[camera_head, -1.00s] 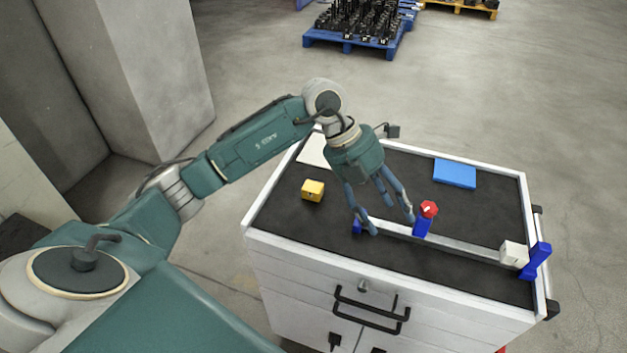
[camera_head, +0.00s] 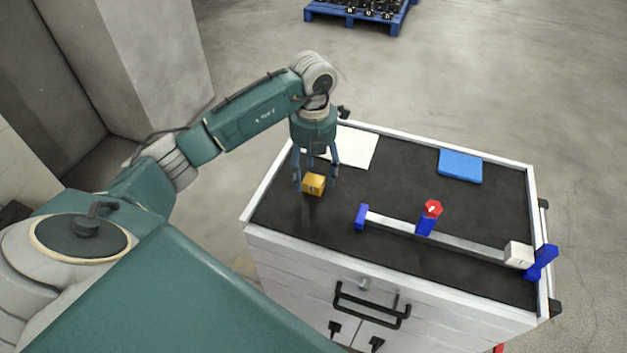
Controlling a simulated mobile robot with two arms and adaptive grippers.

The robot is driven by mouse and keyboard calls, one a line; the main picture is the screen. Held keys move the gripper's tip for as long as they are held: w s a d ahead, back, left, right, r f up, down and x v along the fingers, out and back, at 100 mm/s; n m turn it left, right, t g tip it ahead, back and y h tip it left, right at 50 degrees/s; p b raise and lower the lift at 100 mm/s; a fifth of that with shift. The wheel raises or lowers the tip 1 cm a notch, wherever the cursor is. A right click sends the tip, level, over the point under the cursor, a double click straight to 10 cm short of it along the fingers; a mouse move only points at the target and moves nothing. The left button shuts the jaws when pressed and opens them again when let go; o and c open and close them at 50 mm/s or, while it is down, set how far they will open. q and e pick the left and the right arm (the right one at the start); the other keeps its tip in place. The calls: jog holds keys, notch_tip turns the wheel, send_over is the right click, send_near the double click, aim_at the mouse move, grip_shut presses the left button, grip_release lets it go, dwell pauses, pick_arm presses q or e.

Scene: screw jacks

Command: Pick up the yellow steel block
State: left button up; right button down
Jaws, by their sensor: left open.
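The yellow steel block (camera_head: 313,185) sits on the dark top of the cabinet, toward its left side. My left gripper (camera_head: 315,181) points down over the block, open, with its blue-grey fingers spread on either side of it. I cannot tell whether any finger touches the block. My right gripper is not in view.
A metal bar (camera_head: 450,238) with blue end pieces, a red hexagonal knob (camera_head: 432,208) and a white block (camera_head: 518,254) lies to the right. A blue plate (camera_head: 460,165) and a white sheet (camera_head: 352,147) lie farther back. The cabinet top (camera_head: 300,218) has a raised white rim.

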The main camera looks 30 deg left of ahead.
aim_at(313, 180)
pick_arm(q)
notch_tip(313, 180, down, 2)
jog(key=shift+d+f+p, duration=0.1)
jog(key=shift+p, duration=0.2)
jog(key=shift+f, duration=0.45)
jog(key=shift+c, duration=0.5)
jog(key=c, duration=1.3)
grip_shut()
jog(key=shift+w, duration=0.1)
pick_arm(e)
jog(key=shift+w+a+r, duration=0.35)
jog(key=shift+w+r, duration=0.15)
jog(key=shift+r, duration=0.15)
